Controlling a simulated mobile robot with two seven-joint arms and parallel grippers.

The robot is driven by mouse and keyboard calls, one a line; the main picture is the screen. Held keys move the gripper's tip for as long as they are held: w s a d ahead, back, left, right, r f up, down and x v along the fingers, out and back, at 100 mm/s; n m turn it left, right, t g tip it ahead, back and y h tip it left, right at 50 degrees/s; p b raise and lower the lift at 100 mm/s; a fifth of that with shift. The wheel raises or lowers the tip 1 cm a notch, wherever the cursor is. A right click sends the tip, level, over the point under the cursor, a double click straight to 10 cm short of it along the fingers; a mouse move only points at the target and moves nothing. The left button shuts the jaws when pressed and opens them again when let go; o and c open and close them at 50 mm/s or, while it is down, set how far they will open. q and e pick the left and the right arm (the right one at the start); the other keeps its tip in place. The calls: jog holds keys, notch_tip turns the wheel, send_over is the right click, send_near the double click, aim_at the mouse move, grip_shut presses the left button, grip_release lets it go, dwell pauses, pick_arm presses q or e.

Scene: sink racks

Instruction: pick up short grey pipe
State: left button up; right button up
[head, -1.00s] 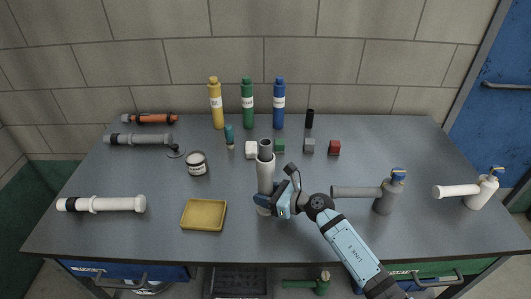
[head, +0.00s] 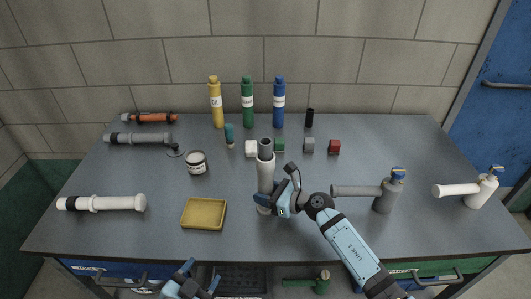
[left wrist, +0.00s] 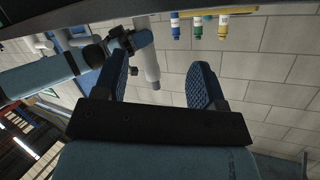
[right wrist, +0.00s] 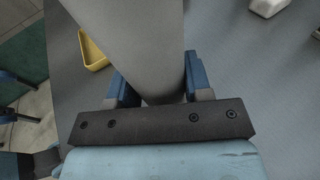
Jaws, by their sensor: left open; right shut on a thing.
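In the right wrist view, the paler pipe (right wrist: 140,45) fills the space between the fingers. My left gripper (head: 199,278) is open and empty at the front edge of the table, low in the head view. The left wrist view shows its two fingers (left wrist: 160,88) apart, with the held pipe (left wrist: 151,68) beyond them.
A yellow tray (head: 204,214) and a white pipe (head: 115,203) lie left of the held pipe. Free table lies between tray and held pipe.

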pick_arm(q)
jog(key=w+d+r+m+t+h, duration=0.25)
jog(key=w+d+r+m, duration=0.25)
jog(key=w+r, duration=0.45)
jog(key=w+d+r+n+g, duration=0.2)
jog(key=w+r+g, duration=0.15)
jog(key=w, duration=0.65)
jog(key=w+d+r+n+g, duration=0.2)
jog(key=w+r+g, duration=0.15)
jog(key=w, duration=0.65)
notch_tip(320, 180, up, 14)
jog(key=m+g+y, duration=0.6)
jog(key=g+y, duration=0.1)
jog(key=g, duration=0.2)
send_over(265, 141)
jog(key=w, duration=0.1)
jog(key=shift+w+d+r, duration=0.1)
jog(key=shift+w+d, duration=0.1)
jog(key=shift+d, duration=0.2)
jog(key=shift+s+a+r+y, duration=0.1)
jog(key=shift+s+a+y, duration=0.05)
jog(key=shift+s+y, duration=0.1)
jog(key=shift+s+a, duration=0.1)
jog(key=shift+s, duration=0.05)
jog(key=f, duration=1.1)
jog(key=shift+s+a+f, duration=0.15)
jog(key=shift+s+f, duration=0.1)
jog(key=shift+f, duration=0.15)
